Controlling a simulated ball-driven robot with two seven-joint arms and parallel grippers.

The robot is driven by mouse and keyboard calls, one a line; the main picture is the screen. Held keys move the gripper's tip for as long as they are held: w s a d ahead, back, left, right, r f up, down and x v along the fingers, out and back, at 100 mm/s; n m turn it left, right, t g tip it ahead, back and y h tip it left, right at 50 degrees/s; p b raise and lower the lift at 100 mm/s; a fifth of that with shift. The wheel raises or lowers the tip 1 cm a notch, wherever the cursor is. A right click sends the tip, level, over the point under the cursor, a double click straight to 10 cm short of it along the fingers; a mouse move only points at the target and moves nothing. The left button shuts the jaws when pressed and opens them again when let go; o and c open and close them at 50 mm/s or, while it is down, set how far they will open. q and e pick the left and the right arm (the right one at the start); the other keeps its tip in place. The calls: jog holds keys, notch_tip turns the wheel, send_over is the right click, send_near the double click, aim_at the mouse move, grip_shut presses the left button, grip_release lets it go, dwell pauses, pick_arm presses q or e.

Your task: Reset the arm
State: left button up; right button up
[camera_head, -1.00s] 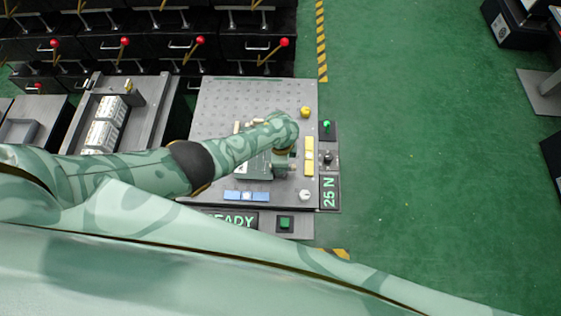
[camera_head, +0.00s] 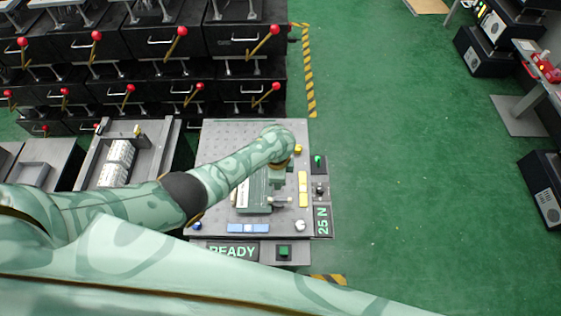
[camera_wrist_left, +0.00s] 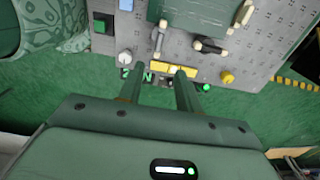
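A grey perforated test panel (camera_head: 222,150) stands in front of me in the head view. My left arm reaches over it from the left. Its gripper (camera_wrist_left: 157,74) shows two separated fingers in the wrist view, open with nothing between them. They point toward the yellow block strip (camera_wrist_left: 174,70) at the panel's edge. Beyond the strip are a black lever with pale ends (camera_wrist_left: 208,46) and a green box (camera_wrist_left: 205,8). The green box also shows below my wrist in the head view (camera_head: 252,198). My wrist hides part of the panel. My right gripper is not in view.
A yellow knob (camera_head: 298,149), a blue strip (camera_head: 248,228), a "READY" sign (camera_head: 232,250) and a "25 N" sign (camera_head: 322,220) are at the panel's edges. Racks with red-knobbed levers (camera_head: 275,30) stand behind.

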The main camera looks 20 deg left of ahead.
pick_arm(q)
jog(key=w+n+t+h, duration=0.1)
jog(key=w+n+t, duration=0.2)
jog(key=w+n, duration=0.1)
jog(key=s+a+f+n+t, duration=0.1)
jog(key=s+a+f+n, duration=0.4)
jog(key=s+f, duration=0.6)
jog(key=s+a+f+g, duration=0.1)
jog(key=s+a+f, duration=0.1)
jog(key=s, duration=1)
jog(key=s+a+f+n+g, duration=0.1)
jog(key=s+a+f, duration=0.2)
jog(key=s, duration=0.9)
jog(key=s+a+f+n+g+y, duration=0.1)
jog(key=s+a+f, duration=0.1)
jog(key=s, duration=1.1)
jog(key=shift+a+f, duration=0.3)
jog(key=shift+f, duration=0.3)
